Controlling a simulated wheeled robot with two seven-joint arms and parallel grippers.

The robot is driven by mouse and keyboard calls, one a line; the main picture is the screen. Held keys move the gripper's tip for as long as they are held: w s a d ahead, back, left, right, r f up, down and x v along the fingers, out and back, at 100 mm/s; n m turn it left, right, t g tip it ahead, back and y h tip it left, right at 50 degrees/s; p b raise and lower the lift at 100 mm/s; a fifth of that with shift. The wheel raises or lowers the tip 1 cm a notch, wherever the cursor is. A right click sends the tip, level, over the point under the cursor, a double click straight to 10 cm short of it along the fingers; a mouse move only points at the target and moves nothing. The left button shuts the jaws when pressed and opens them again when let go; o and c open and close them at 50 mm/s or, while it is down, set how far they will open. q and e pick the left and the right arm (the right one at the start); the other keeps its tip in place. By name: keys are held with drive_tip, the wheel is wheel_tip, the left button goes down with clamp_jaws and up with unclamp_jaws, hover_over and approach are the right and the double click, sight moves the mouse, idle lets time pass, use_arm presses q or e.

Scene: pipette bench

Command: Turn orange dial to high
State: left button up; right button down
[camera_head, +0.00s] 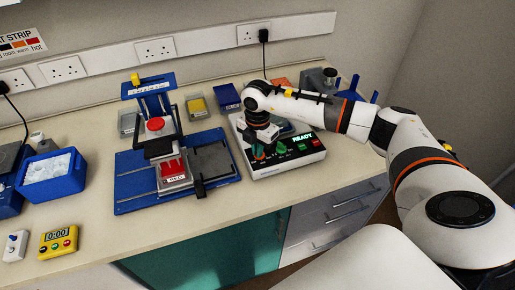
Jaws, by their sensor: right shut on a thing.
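The white device (290,163) with a black front panel and a lit READY display (303,137) stands on the bench, right of centre. My right gripper (260,155) points down over the left part of this panel. It is shut on a dial there, which its fingers mostly hide, so the dial's colour and setting cannot be read. Green controls (282,149) show just right of the fingers, and a red one lies farther right. My left gripper is not in view.
A blue platform (135,190) with a press-like stand and red button (156,124) lies left of the device. A blue ice box (52,178) and yellow timer (58,241) are farther left. Small boxes stand behind. The bench front between timer and device is clear.

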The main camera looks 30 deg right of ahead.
drive_tip(key=n+b, duration=0.2)
drive_tip(key=n, duration=0.1)
drive_tip(key=n+b, duration=0.2)
drive_tip(key=n, duration=0.1)
drive_tip(key=shift+s+d+f, duration=0.15)
drive_tip(key=n+b, duration=0.1)
drive_tip(key=n, duration=0.1)
drive_tip(key=n+b, duration=0.3)
drive_tip(key=n, duration=0.1)
drive_tip(key=shift+s+d+n+b, duration=0.1)
drive_tip(key=shift+d+n+b, duration=0.15)
drive_tip(key=shift+n+b, duration=0.1)
drive_tip(key=n+b, duration=0.3)
drive_tip(key=n, duration=0.2)
drive_tip(key=shift+d, duration=0.2)
drive_tip(key=n+b, duration=0.1)
drive_tip(key=n, duration=0.2)
drive_tip(key=shift+d+n, duration=0.1)
drive_tip(key=shift+n, duration=0.15)
drive_tip(key=shift+d+r+n+b, duration=0.1)
drive_tip(key=shift+r+n+b, duration=0.15)
drive_tip(key=shift+n+b, duration=0.7)
drive_tip(key=shift+n, duration=0.35)
drive_tip(key=c, duration=1.5)
unclamp_jaws()
drive_tip(key=shift+c, duration=0.2)
